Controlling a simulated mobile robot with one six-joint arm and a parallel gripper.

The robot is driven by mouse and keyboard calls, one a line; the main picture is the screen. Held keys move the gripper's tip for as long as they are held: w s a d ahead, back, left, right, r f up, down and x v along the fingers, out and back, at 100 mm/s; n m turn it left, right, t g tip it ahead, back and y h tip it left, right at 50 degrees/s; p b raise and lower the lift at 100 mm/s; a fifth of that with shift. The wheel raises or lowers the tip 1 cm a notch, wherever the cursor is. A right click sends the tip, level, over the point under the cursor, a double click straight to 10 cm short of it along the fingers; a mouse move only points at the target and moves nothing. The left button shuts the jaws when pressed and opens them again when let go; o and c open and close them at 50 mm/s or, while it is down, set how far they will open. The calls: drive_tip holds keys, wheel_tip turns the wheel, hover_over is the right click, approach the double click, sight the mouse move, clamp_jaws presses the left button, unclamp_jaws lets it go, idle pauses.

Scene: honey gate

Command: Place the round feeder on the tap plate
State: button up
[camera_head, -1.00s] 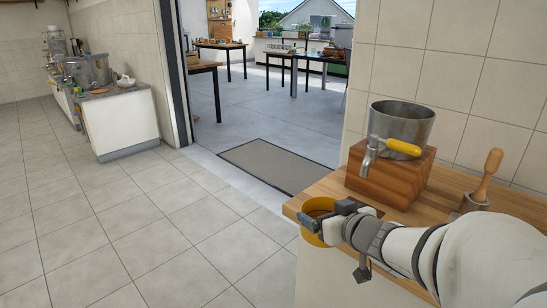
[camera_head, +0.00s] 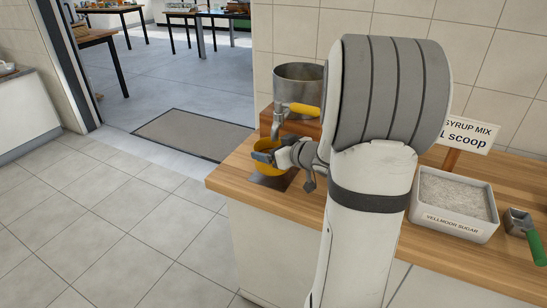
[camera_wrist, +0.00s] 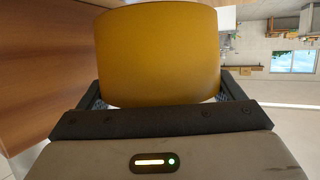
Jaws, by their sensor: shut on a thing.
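The round feeder (camera_head: 268,171) is a yellow, open-topped cup. My gripper (camera_head: 264,156) is shut on it, and the feeder fills the middle of the wrist view (camera_wrist: 158,55) between the two dark fingers (camera_wrist: 160,92). In the head view the feeder shows just over the dark tap plate (camera_head: 272,181) on the counter, below the tap (camera_head: 278,124) of the metal pot (camera_head: 298,87). I cannot tell whether the feeder touches the plate. My gripper and wrist hide part of the feeder's right side.
The pot stands on a wooden block (camera_head: 291,125) at the counter's back. A sugar tub (camera_head: 453,204), a syrup mix sign (camera_head: 466,133) and a green-handled scoop (camera_head: 522,231) are to the right. The wooden counter (camera_head: 238,187) ends at a left edge. My arm hides its middle.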

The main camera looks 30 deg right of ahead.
drive_tip(key=shift+w+d+f+b, duration=0.15)
drive_tip(key=shift+f+b, duration=0.2)
drive_tip(key=shift+f, duration=0.55)
drive_tip(key=shift+w+d+f+b, duration=0.1)
drive_tip(key=shift+f+b, duration=0.25)
drive_tip(key=shift+f, duration=0.5)
drive_tip(key=shift+f, duration=0.2)
drive_tip(key=o, duration=0.9)
drive_tip(key=shift+c, duration=0.2)
drive_tip(key=shift+r, duration=0.2)
drive_tip(key=shift+s+d+r, duration=0.1)
drive_tip(key=shift+s+r, duration=0.1)
drive_tip(key=shift+s, duration=0.1)
drive_tip(key=p+v, duration=0.1)
drive_tip(key=v, duration=0.4)
drive_tip(key=shift+s+r+p, duration=0.15)
drive_tip(key=shift+s+p, duration=0.1)
drive_tip(key=shift+p, duration=0.05)
drive_tip(key=shift+s+d+r, duration=0.1)
drive_tip(key=shift+s+d, duration=0.1)
drive_tip(key=shift+s, duration=0.4)
